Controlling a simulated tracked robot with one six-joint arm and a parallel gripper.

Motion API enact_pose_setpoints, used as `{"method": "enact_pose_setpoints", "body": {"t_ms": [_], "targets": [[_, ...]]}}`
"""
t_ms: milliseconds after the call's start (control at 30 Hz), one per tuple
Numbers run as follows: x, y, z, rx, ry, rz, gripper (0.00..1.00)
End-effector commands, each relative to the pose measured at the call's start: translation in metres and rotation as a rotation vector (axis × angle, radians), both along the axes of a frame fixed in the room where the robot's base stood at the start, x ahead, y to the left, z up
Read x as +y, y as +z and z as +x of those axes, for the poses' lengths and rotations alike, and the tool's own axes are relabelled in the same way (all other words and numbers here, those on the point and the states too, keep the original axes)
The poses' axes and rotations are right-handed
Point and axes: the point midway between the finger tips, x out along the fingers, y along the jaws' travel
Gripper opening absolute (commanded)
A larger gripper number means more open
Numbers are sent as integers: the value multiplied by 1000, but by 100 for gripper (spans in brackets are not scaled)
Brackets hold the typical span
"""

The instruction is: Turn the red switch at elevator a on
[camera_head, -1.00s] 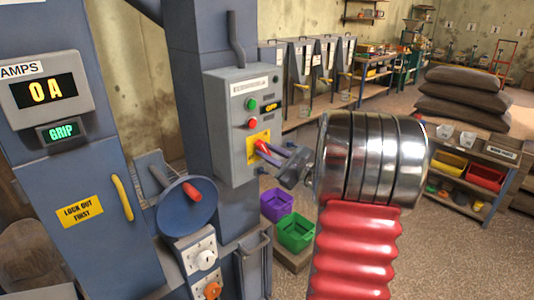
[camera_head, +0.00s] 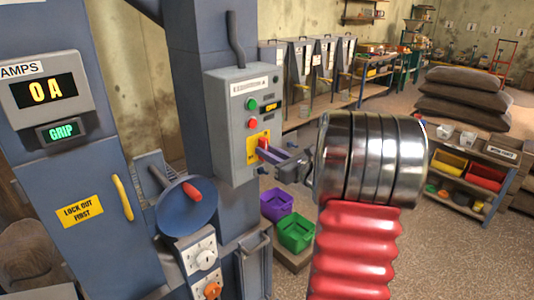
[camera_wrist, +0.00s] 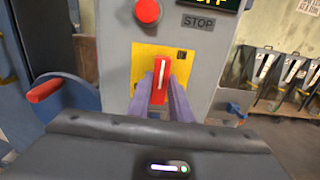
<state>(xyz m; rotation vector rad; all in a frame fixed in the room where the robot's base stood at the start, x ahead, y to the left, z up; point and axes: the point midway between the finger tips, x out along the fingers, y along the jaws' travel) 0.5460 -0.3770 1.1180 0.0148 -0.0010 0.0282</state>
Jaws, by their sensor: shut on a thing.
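The red switch (camera_wrist: 160,74) sits on a yellow plate (camera_wrist: 142,61) low on the front of a grey control box (camera_head: 227,95). In the wrist view its handle stands nearly upright with a pale line along it. My gripper (camera_head: 266,151) reaches the switch from the right in the head view. Its purple fingers (camera_wrist: 165,101) are shut on the red switch handle, one on each side. A small display (camera_head: 270,106) on the box reads OFF. The lower part of the handle is partly hidden between the fingers.
A green button (camera_head: 251,104) and a red stop button (camera_wrist: 148,10) sit above the switch. Left stands a blue cabinet with an amps display (camera_head: 45,92) reading 0 A and a blue wheel (camera_head: 184,206) with a red knob. Purple and green bins (camera_head: 296,233) stand below right.

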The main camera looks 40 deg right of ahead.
Motion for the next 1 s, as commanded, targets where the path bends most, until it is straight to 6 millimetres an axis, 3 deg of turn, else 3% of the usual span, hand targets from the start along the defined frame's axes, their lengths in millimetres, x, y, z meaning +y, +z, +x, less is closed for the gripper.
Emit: {"method": "enact_pose_setpoints", "body": {"t_ms": [33, 200, 233, 500, 800, 1000], "targets": [[1, -7, -1, 13, -1, 8, 0], [1, -7, -1, 13, -1, 8, 0], [1, -7, -1, 13, -1, 8, 20], [0, -3, -1, 6, 0, 3, 38], [0, -2, -2, 3, -1, 1, 38], [-2, -1, -19, 3, -2, 0, 38]]}}
